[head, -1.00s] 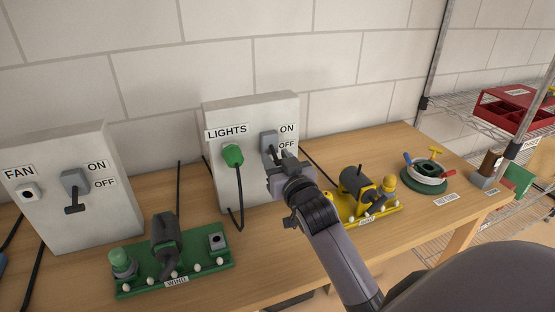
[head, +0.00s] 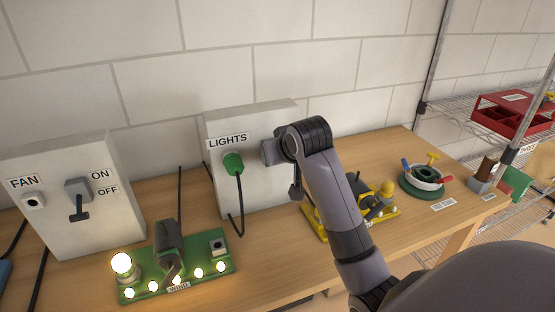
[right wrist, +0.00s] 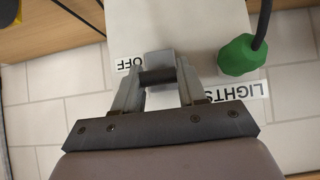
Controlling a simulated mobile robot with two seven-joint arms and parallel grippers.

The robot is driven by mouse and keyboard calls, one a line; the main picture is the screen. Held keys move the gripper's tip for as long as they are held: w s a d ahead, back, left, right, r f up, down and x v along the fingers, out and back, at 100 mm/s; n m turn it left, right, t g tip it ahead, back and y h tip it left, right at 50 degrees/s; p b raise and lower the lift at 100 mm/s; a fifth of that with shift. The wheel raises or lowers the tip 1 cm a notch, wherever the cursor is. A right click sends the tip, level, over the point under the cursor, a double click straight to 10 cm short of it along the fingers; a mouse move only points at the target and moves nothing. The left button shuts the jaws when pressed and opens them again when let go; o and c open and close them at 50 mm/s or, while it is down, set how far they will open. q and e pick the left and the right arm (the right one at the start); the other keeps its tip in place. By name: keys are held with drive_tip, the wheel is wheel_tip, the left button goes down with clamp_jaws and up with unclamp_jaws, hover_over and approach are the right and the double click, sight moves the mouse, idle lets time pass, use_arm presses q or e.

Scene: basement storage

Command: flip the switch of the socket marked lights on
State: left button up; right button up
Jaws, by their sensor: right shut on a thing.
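The white LIGHTS box (head: 222,190) stands against the wall with a green plug (head: 233,162) in its socket. The LIGHTS label shows in the right wrist view (right wrist: 238,92). My right gripper (right wrist: 157,84) is shut on the dark lever of the grey switch (right wrist: 158,60), beside the OFF label (right wrist: 130,63). In the head view my right wrist covers the lever and the ON and OFF labels. On the green WIND board (head: 205,257), the large bulb (head: 122,264) and several small bulbs glow. My left gripper is not in view.
The FAN box (head: 70,225) with its own switch (head: 78,190) stands at left. A yellow board (head: 318,222) with parts lies partly behind my right arm. A green reel (head: 422,185) stands further right, and a wire shelf holds a red tray (head: 512,112).

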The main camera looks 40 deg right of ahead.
drive_tip(key=shift+w+r+g+y, duration=0.3)
drive_tip(key=shift+r+g, duration=0.15)
drive_tip(key=shift+g, duration=0.65)
drive_tip(key=o, duration=1)
drive_tip(key=shift+r, duration=0.1)
drive_tip(key=v, duration=0.7)
